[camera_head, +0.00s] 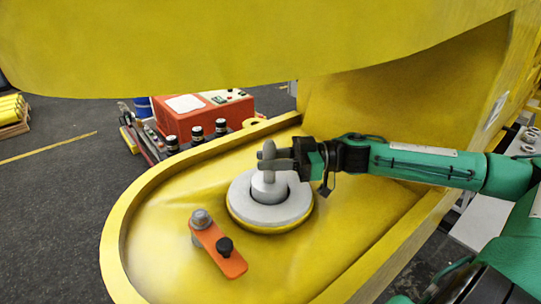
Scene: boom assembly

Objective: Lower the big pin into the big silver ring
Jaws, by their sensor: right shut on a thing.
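The big silver ring (244,205) lies flat on the yellow boom part, near the middle of the view, with a dark opening in its centre. The big pin (268,187) is grey and stands about upright over the ring's opening. Its lower end appears to be at or within the opening; how deep it sits I cannot tell. My right gripper (281,160) comes in from the right and is shut on the upper part of the pin. Its fingers hide part of the pin. My left gripper is not in view.
An orange plate (222,252) with a grey bolt and a black knob lies left of and in front of the ring. The yellow boom (200,50) hangs overhead. A raised yellow rim (113,240) encloses the surface. A red machine (200,115) stands behind.

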